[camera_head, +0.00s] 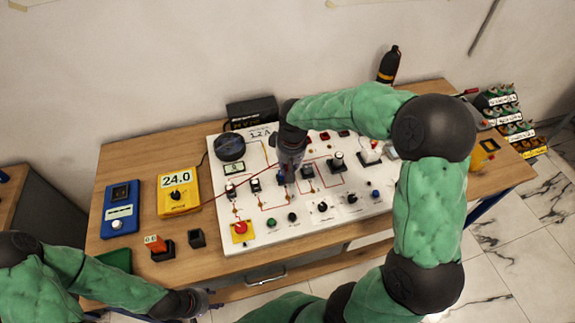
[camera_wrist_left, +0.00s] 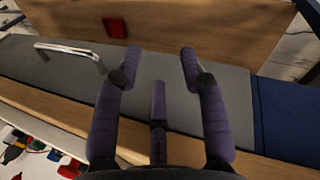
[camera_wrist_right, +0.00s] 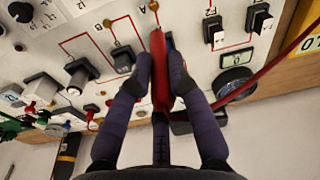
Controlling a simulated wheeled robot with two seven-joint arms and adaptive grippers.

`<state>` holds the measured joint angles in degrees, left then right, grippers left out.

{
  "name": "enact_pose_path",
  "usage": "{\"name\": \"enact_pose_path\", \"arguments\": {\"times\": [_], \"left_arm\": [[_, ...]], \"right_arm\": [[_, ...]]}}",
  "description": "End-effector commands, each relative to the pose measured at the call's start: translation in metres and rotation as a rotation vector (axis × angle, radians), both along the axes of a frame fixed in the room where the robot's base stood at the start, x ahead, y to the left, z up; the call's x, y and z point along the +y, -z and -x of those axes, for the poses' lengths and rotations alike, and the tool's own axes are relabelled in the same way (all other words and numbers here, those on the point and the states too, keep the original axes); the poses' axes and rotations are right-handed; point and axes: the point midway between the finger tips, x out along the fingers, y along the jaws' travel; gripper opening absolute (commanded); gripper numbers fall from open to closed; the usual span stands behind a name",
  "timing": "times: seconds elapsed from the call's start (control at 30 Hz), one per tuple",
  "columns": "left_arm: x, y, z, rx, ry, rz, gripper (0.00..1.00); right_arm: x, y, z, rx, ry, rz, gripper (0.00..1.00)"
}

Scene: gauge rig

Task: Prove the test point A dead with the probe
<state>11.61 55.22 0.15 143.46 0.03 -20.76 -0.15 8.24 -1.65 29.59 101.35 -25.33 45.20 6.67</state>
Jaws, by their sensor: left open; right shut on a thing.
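My right gripper (camera_wrist_right: 160,75) is shut on the red probe (camera_wrist_right: 160,85) over the white panel (camera_head: 300,233). In the right wrist view the probe's tip points at the panel near a brass test point (camera_wrist_right: 154,6) with a letter beside it that looks like A. I cannot tell whether the tip touches it. In the head view my right gripper (camera_head: 290,172) covers this spot and hides the probe. The yellow meter (camera_head: 178,203) reads 24.0, and a red lead (camera_head: 215,198) runs from it to the probe. My left gripper (camera_head: 205,301) is open and empty in front of the table edge (camera_wrist_left: 65,125).
A red stop button (camera_head: 240,227) is at the panel's front left. A black bottle (camera_head: 389,65) stands behind; coloured racks (camera_head: 510,120) are at right.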

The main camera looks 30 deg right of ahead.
Motion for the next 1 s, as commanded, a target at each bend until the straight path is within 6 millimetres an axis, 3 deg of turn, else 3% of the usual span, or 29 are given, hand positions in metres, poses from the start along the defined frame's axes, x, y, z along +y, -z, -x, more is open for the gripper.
{"name": "enact_pose_path", "arguments": {"times": [0.23, 1.0], "left_arm": [[0.000, -0.011, 0.000, -0.001, 0.000, 0.000, 0.42], [0.000, 0.044, 0.000, -0.001, 0.000, 0.000, 0.42]], "right_arm": [[0.000, -0.002, 0.000, 0.030, -0.008, -0.012, 0.00], [0.000, 0.073, 0.000, 0.026, -0.009, -0.010, 0.00]]}}
